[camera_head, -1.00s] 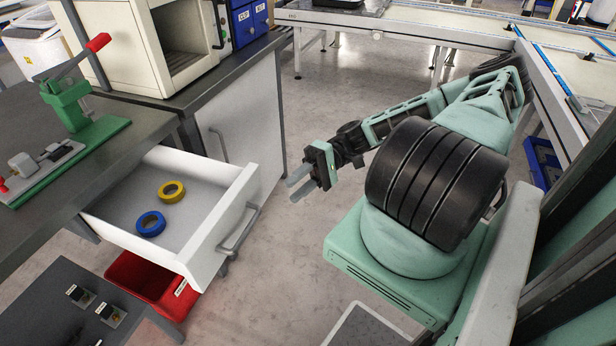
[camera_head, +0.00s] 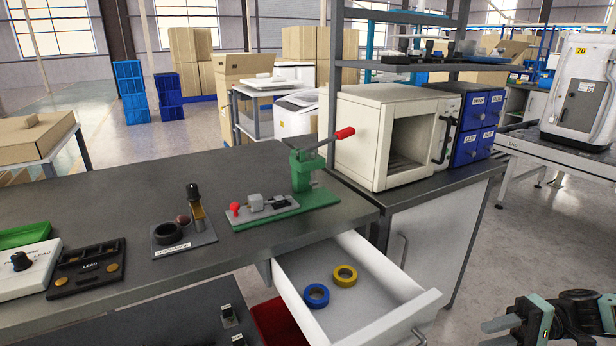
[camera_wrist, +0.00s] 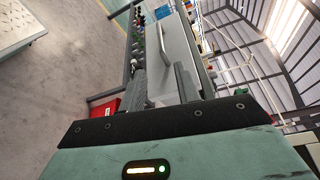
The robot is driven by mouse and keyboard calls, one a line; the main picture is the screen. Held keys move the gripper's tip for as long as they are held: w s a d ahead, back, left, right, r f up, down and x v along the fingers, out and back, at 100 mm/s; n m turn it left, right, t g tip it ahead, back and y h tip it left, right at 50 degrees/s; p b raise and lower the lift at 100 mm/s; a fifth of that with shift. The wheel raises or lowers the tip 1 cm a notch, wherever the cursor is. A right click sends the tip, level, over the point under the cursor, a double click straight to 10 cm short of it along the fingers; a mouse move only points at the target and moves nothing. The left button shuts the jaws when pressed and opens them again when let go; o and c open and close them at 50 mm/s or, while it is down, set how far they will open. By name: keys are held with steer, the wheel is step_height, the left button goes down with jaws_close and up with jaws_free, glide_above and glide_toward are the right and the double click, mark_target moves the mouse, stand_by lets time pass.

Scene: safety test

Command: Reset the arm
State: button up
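My gripper (camera_head: 492,334) is at the lower right of the head view, to the right of the open drawer and apart from it. Its two fingers also show in the wrist view (camera_wrist: 161,82), spread with a gap and nothing between them. Most of my arm is outside the head view. The white drawer (camera_head: 425,306) stands open under the grey workbench (camera_head: 290,165). A blue tape ring (camera_head: 316,296) and a yellow tape ring (camera_head: 345,276) lie flat inside it.
A green lever press (camera_head: 303,172) and a white open-fronted box (camera_head: 365,150) stand on the benches. A red bin (camera_head: 277,322) sits below the drawer; it also shows in the wrist view (camera_wrist: 103,108). Clear floor (camera_head: 480,260) lies right of the cabinet.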

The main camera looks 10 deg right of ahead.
steer(key=s+a+r+n+h+p, duration=0.3)
steer(key=a+r+h+p, duration=0.1)
steer(key=a+r, duration=0.5)
steer(key=s+a+r+n+h+p, duration=0.2)
steer(key=a+r+n+h+p, duration=0.1)
steer(key=a+r+h, duration=0.4)
steer(key=s+a+r+n+g+h+p, duration=0.1)
steer(key=s+a+r+n+h+p, duration=0.2)
steer(key=a+r, duration=0.8)
steer(key=shift+s+a+r+n+h+p, duration=0.35)
steer(key=shift+r+n+h+p, duration=0.25)
steer(key=shift+n+h+p, duration=0.45)
